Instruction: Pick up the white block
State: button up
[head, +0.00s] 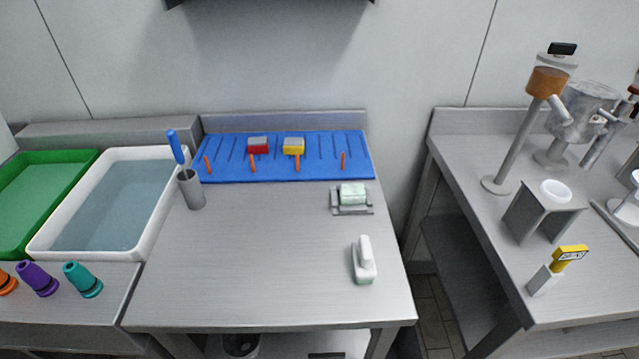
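Two pale things on the steel table could be the white block, and I cannot tell which it is. One is a white, blocky piece with an upright handle-like part (364,262), near the table's front right. The other is a small whitish-green block (352,193) resting in a grey metal holder (336,209) farther back. My gripper is not in view.
A grey cup (192,192) with a blue-handled tool stands left. A white water basin (140,250) adjoins. The steel table's (260,260) middle is clear; a gap separates the right counter.

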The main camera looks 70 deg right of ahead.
aim_at(353, 194)
jog(key=k+l+u, duration=0.25)
jog(key=k+u, duration=0.3)
jog(key=k+l+z, duration=0.1)
jog(key=z, duration=0.35)
jog(key=l+z, duration=0.1)
jog(key=z, duration=0.3)
jog(key=k+l+z, duration=0.1)
jog(key=z, duration=0.35)
